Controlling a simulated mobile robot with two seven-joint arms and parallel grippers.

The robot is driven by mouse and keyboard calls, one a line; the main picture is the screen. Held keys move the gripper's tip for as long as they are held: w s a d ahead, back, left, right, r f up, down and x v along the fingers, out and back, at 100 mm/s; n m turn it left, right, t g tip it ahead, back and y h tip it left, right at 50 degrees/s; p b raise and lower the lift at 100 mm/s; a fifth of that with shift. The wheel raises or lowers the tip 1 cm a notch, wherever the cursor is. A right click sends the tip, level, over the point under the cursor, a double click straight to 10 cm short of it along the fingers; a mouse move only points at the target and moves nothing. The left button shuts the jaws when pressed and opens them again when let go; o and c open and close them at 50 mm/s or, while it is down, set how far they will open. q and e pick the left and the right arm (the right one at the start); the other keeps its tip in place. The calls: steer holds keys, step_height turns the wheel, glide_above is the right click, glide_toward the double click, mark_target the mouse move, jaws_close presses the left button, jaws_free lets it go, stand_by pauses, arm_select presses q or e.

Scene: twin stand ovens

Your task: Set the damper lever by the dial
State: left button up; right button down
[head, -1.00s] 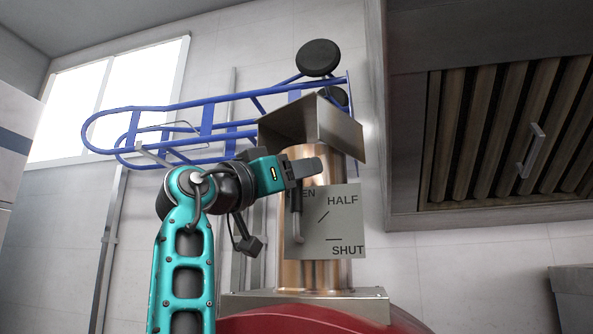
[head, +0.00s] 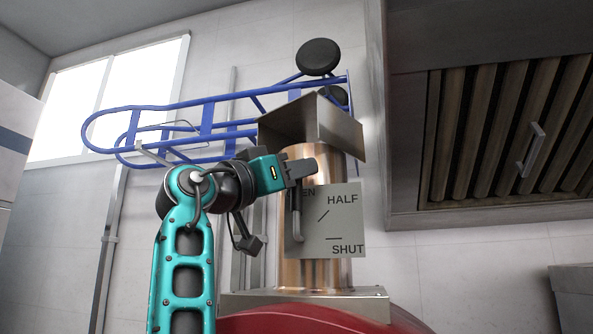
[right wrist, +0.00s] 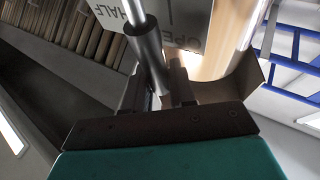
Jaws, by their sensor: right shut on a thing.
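The damper lever (head: 296,228) is a bent metal rod in front of the grey dial plate (head: 340,225). It stands upright along the plate's left side, its upper end at the OPEN mark. HALF and SHUT are printed further right and lower. My right gripper (head: 303,171) is at the lever's top and covers part of OPEN. In the right wrist view the fingers (right wrist: 160,82) are shut on the lever's dark grip (right wrist: 147,50), with the plate (right wrist: 185,22) behind. My left gripper is not in view.
The plate sits on a copper flue (head: 318,272) with a metal cowl (head: 335,122) above and a red oven top (head: 310,322) below. A blue tubular frame (head: 205,118) is behind on the left. A hood (head: 490,130) fills the upper right.

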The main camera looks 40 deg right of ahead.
steer(key=shift+s+d+r+p, duration=0.15)
steer(key=shift+p, duration=0.25)
steer(key=s+d+m+g+y+p, duration=0.1)
steer(key=m+p, duration=0.1)
steer(key=s+d+f+m+g+y+p, duration=0.1)
steer(key=m, duration=0.1)
steer(key=shift+s+d+m+p, duration=0.1)
steer(key=shift+s+m+p, duration=0.2)
steer(key=shift+s+p, duration=0.05)
steer(key=c, duration=1)
jaws_free()
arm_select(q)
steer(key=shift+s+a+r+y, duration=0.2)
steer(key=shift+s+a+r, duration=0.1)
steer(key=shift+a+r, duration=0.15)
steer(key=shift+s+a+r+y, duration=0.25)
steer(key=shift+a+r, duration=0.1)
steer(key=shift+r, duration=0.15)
